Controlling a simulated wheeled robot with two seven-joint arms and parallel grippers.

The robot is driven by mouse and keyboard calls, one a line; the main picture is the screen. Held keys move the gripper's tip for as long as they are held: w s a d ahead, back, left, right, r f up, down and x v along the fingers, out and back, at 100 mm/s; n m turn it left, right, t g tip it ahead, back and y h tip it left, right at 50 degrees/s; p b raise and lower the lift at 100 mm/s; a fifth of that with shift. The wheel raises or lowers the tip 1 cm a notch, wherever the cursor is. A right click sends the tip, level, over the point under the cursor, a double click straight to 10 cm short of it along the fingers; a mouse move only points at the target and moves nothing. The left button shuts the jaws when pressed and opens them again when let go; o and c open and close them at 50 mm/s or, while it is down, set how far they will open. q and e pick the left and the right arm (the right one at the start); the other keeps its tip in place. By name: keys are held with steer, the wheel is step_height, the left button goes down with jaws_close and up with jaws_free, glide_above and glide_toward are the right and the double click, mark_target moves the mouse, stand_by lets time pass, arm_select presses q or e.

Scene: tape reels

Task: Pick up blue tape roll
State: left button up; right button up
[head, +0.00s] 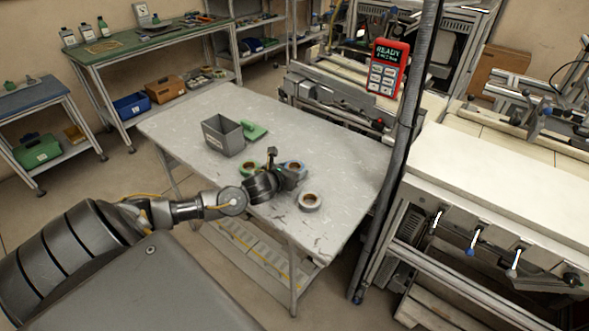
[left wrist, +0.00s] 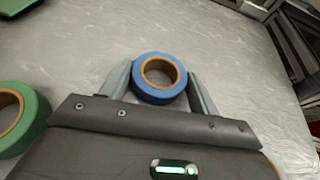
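The blue tape roll (left wrist: 158,91) lies flat on the table, between the two fingers of my left gripper (left wrist: 158,88) in the left wrist view. The fingers are spread, one on each side of the roll; whether they touch it is hard to tell. In the head view the blue roll (head: 296,167) is partly hidden behind my left gripper (head: 285,174). My right gripper is not in view.
A green tape roll (left wrist: 18,118) lies left of the blue one, and a grey roll (head: 310,201) lies to the right. A grey bin (head: 224,137) and a green object (head: 254,131) stand further back on the table (head: 335,160). A dark post (head: 398,160) rises at the table's right side.

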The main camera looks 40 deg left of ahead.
mark_target(292, 161)
arm_select(q)
steer(key=c, duration=0.5)
steer(key=shift+r, duration=0.5)
step_height(292, 161, up, 2)
steer(key=shift+r, duration=0.2)
steer(key=shift+w+d+r+b+v, duration=0.3)
steer(key=shift+r+v, duration=0.25)
steer(key=shift+v, duration=2.2)
steer(key=shift+w+d+r+b+v, duration=0.15)
steer(key=shift+w+r+b+v, duration=0.3)
steer(key=shift+v, duration=2.35)
steer(key=shift+w+d+r+b+v, duration=0.1)
steer(key=shift+d+r+b+v, duration=0.35)
steer(key=shift+v, duration=2.3)
steer(key=shift+a+r, duration=0.15)
